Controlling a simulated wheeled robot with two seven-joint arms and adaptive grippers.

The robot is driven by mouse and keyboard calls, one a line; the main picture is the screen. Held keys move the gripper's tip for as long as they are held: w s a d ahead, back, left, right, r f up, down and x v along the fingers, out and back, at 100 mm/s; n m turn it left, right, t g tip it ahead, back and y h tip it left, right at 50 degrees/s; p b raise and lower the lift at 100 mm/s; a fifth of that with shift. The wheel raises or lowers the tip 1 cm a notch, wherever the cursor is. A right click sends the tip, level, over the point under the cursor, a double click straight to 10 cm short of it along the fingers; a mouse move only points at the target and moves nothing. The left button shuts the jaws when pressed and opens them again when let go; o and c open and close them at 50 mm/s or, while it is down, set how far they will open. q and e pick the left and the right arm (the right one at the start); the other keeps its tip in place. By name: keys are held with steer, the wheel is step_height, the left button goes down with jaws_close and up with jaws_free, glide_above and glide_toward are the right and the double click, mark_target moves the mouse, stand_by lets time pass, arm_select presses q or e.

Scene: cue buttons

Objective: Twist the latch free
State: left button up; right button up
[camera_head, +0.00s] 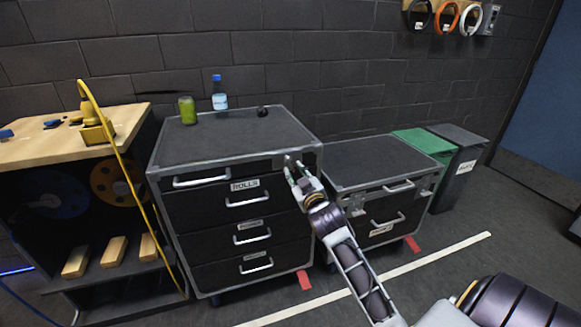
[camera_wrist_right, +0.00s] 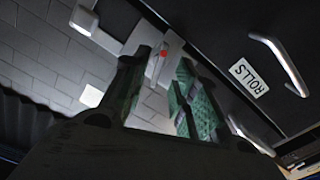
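The latch (camera_wrist_right: 163,66) is a small light-grey metal piece with a red dot, on a plate at the upper corner of the dark drawer cabinet (camera_head: 218,178). In the head view, my right gripper (camera_head: 295,170) is at that corner, right of the ROLLS drawer, and largely covers the latch. In the right wrist view, the green-padded fingers of my right gripper (camera_wrist_right: 163,62) are apart, with the latch showing between their tips. I cannot tell whether either finger touches it. My left gripper is in neither view.
A green can (camera_head: 187,110), a blue-capped bottle (camera_head: 219,95) and a small dark round object (camera_head: 262,111) stand on the cabinet top. A lower cabinet (camera_head: 375,160) is to the right, then bins (camera_head: 462,155). A wooden workbench (camera_head: 60,143) is at left.

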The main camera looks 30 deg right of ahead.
mark_target(291, 167)
steer(key=shift+w+d, duration=0.15)
steer(key=shift+w, duration=0.5)
steer(key=shift+b+x, duration=0.5)
steer(key=shift+x, duration=1.55)
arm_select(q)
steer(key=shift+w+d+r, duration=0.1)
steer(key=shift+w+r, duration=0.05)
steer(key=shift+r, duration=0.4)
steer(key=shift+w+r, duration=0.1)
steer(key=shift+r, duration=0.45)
arm_select(e)
steer(key=shift+w, duration=0.2)
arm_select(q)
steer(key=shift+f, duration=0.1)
arm_select(e)
steer(key=shift+c, duration=0.3)
jaws_close()
